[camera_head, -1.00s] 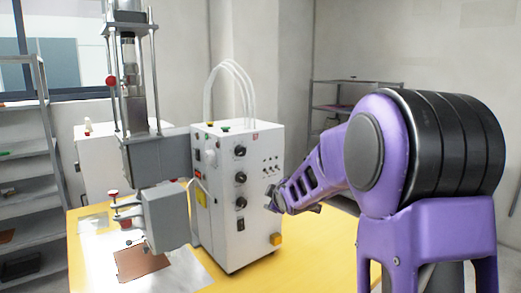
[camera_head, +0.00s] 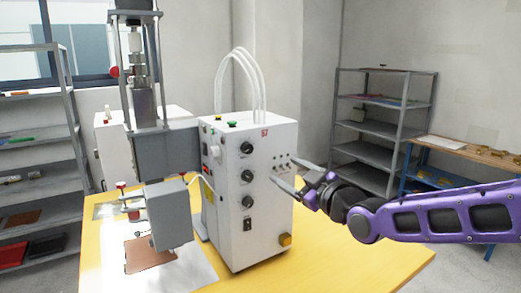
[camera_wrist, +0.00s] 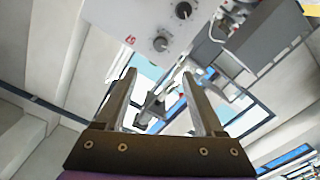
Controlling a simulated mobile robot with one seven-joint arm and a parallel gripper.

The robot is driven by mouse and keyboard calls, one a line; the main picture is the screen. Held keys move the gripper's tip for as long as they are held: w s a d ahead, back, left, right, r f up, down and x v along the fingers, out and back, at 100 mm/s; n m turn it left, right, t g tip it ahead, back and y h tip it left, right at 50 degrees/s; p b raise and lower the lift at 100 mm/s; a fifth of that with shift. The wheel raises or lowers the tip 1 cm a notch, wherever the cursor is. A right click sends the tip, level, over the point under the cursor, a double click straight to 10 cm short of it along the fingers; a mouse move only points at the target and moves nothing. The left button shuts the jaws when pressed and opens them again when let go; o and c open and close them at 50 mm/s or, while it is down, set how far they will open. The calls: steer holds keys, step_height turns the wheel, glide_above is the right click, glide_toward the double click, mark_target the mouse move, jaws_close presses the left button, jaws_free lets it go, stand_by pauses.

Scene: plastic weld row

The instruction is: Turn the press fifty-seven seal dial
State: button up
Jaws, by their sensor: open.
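The white press control box (camera_head: 262,215) stands on the yellow table, with a red "57" at its top right. Its front face carries a column of three black dials: top (camera_head: 246,148), middle (camera_head: 246,176) and lower (camera_head: 248,201). Dial labels are too small to read. My gripper (camera_head: 284,170) is open and empty, at the box's right side in the head view, near small switches. No contact with a dial shows. In the wrist view the box (camera_wrist: 115,18) appears tilted beyond my open fingers (camera_wrist: 158,75), with two dials (camera_wrist: 161,44) visible.
The grey press head (camera_head: 170,213) stands left of the box over a brown sheet (camera_head: 148,252). A yellow button (camera_head: 285,240) is low on the box. The yellow table (camera_head: 345,255) is clear at front right. Shelves (camera_head: 385,120) stand behind.

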mark_target(249, 149)
steer(key=b+x, duration=0.1)
steer(key=x, duration=1.6)
steer(key=shift+a, duration=0.2)
jaws_close()
